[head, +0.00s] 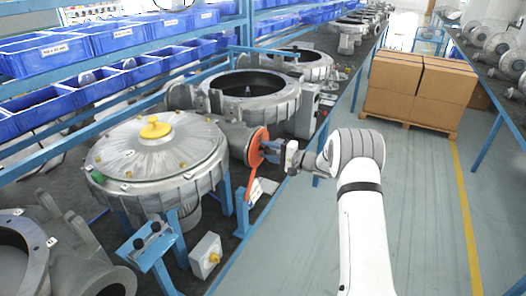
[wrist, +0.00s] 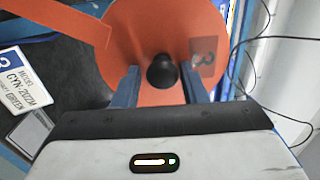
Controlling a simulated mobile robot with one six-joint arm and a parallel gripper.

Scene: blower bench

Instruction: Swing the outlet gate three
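The outlet gate is an orange disc (head: 257,147) on the outlet of the grey blower housing (head: 160,160) in the head view. In the wrist view the orange disc (wrist: 125,30) fills the top middle and bears a faded "3" label (wrist: 204,57). A black round knob (wrist: 162,70) stands out from the disc. My gripper (wrist: 161,82) has its two blue fingers on either side of the knob, with gaps showing on both sides. It is open. In the head view my gripper (head: 272,152) is close in front of the disc, and the knob is hidden.
An orange strip (wrist: 55,20) runs left from the disc. A white plate (wrist: 22,82) with a blue "3" is at the left. Blue bins (head: 60,100) line the shelf behind. Cardboard boxes (head: 420,85) stand on the floor. The aisle floor (head: 430,200) is clear.

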